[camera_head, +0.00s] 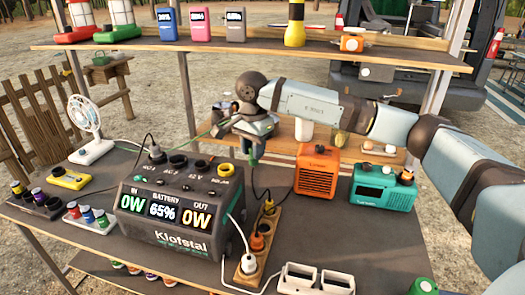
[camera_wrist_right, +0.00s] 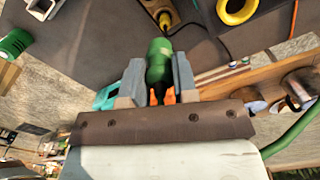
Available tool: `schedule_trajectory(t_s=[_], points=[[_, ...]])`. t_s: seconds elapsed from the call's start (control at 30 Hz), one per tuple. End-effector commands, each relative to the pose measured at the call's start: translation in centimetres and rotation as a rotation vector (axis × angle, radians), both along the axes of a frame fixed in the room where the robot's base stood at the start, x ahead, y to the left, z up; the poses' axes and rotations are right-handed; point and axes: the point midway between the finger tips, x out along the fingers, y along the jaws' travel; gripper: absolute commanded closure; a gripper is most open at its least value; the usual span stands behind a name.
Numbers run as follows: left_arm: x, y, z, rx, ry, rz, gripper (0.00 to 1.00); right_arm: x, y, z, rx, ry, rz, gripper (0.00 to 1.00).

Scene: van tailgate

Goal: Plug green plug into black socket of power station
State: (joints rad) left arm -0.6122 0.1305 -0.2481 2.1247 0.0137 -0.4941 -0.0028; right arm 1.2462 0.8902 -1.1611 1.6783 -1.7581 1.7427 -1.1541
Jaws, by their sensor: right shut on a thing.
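The power station (camera_head: 165,235) is a dark box on the table, with lit displays reading 0W, 65% and 0W. Along its top are several round sockets. A black socket (camera_head: 178,161) near the middle looks empty, and a yellow socket (camera_head: 223,171) is at the right end. My right gripper (camera_head: 254,136) is above and behind the station's right end, shut on the green plug (camera_head: 252,151). The plug also shows between its fingers in the right wrist view (camera_wrist_right: 159,62). It is apart from the sockets. A green cable runs left from the gripper. My left gripper is out of view.
A plug with a black cable (camera_head: 156,152) stands in the leftmost socket. A wooden power strip (camera_head: 243,277) with plugs lies right of the station. An orange heater (camera_head: 317,172) and a teal radio (camera_head: 383,188) stand farther right. A shelf (camera_head: 270,52) spans above.

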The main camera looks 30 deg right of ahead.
Motion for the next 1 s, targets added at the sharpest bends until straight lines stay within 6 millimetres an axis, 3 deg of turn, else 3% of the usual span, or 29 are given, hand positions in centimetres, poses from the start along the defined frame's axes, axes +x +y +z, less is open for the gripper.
schedule_trajectory(t_s=[1.0], points=[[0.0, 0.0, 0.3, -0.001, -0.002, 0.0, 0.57, 12.6, 7.0, 0.1, 0.0, -0.001, -0.001, 0.96]])
